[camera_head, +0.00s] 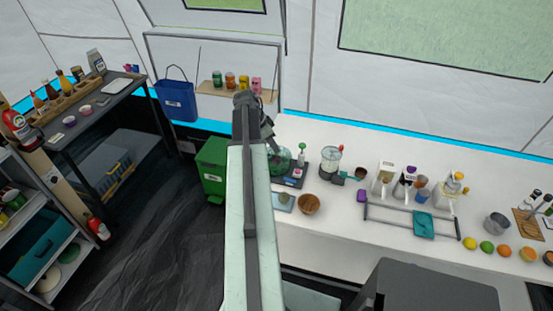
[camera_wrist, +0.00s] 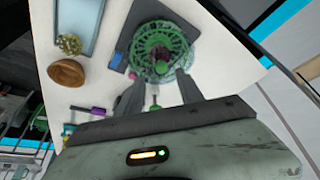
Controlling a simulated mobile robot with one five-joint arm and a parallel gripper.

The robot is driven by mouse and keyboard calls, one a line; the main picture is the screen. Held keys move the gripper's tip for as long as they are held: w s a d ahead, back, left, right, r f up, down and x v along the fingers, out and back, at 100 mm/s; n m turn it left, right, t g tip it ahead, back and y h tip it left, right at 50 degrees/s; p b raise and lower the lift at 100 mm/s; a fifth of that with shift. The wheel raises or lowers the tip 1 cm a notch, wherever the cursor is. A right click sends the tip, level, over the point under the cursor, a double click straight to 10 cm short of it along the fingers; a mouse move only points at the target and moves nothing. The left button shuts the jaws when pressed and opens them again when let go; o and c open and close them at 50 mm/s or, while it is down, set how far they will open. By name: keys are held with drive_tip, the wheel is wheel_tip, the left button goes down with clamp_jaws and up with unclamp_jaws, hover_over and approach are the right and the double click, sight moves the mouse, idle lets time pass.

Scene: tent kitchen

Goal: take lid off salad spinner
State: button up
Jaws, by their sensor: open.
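The salad spinner (camera_wrist: 152,42) shows in the wrist view as a round green ribbed piece with a dark purple centre and clear bowl edges around it. I cannot tell how its lid sits. In the head view the spinner (camera_head: 283,161) is at the counter's left end, partly hidden by my arm. My gripper (camera_wrist: 160,78) is open, with its two dark fingers pointing at the spinner's near side and nothing visibly held between them. In the head view my gripper (camera_head: 271,146) is just above and left of the spinner, mostly hidden by my wrist.
A brown bowl (camera_head: 308,204) and a blue-grey tray (camera_head: 283,202) stand nearer the counter's front. A blender (camera_head: 331,160) stands to the right. A green bin (camera_head: 212,170) is left of the counter.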

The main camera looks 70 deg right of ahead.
drive_tip(key=b+x, duration=0.4)
drive_tip(key=x, duration=0.1)
drive_tip(key=shift+w+f, duration=0.15)
drive_tip(key=shift+w, duration=0.1)
drive_tip(key=shift+r, duration=0.2)
clamp_jaws()
